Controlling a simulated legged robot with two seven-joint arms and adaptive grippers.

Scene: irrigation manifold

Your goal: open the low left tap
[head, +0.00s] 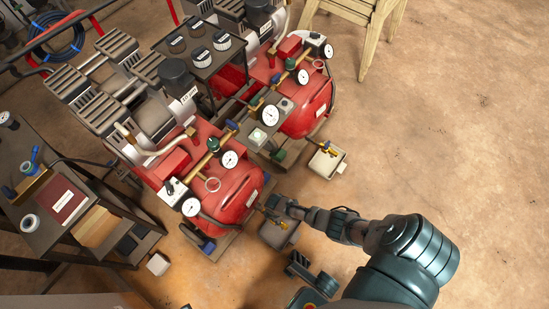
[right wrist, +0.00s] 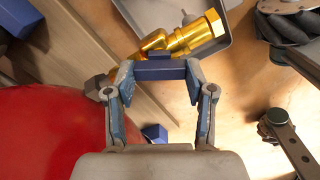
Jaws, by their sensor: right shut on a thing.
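The low left tap is a brass valve at the bottom front of the left red tank, above a small grey tray (head: 277,236). In the right wrist view its gold body (right wrist: 200,36) slants from lower left to upper right over the tray. Its blue handle (right wrist: 160,71) lies crosswise between the fingertips of my right gripper (right wrist: 157,78), which is shut on it. In the head view my right gripper (head: 283,206) is small beside the tap and partly hides it. My left gripper is not in view.
The left red tank (head: 228,190) stands close to my gripper. A dark shelf (head: 40,232) stands at left. The floor at right is clear.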

